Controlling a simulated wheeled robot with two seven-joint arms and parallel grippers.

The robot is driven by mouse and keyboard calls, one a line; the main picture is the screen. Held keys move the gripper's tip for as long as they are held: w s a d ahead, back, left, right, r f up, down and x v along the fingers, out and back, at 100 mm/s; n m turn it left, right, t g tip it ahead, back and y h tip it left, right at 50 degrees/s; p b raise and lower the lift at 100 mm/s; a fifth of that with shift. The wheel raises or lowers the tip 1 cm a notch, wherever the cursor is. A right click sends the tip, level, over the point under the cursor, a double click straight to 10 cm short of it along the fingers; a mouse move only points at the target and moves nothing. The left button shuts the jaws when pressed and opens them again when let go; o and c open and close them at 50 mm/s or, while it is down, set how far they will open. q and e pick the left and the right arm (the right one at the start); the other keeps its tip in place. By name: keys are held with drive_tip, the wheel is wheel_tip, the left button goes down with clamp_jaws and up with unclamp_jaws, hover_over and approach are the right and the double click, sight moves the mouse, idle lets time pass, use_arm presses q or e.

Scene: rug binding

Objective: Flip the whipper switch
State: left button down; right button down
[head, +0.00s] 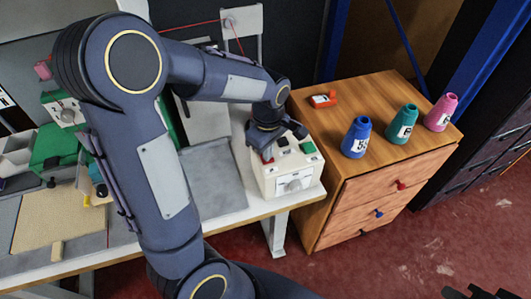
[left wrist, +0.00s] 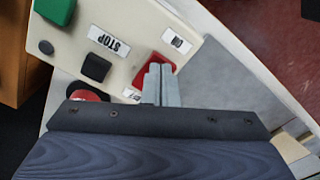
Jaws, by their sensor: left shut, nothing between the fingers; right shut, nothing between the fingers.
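The cream control box (head: 312,172) stands at the right end of the white table. My left gripper (head: 267,157) is shut and empty, pointing down over the box. Its fingertips (left wrist: 158,74) overlap the red rocker; contact cannot be told. My right gripper (head: 465,294) is shut, only partly in view at the bottom right.
A wooden drawer cabinet (head: 350,185) stands right of the table, with blue (head: 356,138), teal (head: 403,124) and pink (head: 441,112) thread cones and an orange-red item (head: 323,100) on top. My left arm hides much of the table. A beige rug piece (head: 50,215) lies at left.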

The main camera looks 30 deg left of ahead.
use_arm(q)
wheel_tip(320, 180, up, 7)
drive_tip(key=p, duration=0.6)
drive_tip(key=shift+f, duration=0.1)
idle(0.3)
idle(0.3)
drive_tip(key=s+d+r+m+t+h, duration=0.2)
drive_tip(key=s+r+m, duration=0.1)
drive_tip(key=s+m, duration=0.4)
drive_tip(key=s+d+r+m+t+h, duration=0.1)
drive_tip(key=s+d+r+m+t, duration=0.1)
drive_tip(key=s+m, duration=0.5)
drive_tip(key=s+r+t, duration=0.1)
drive_tip(key=s+r, duration=0.1)
drive_tip(key=s, duration=0.1)
drive_tip(key=shift+r+t+h, duration=0.3)
drive_tip(key=shift+h, duration=0.1)
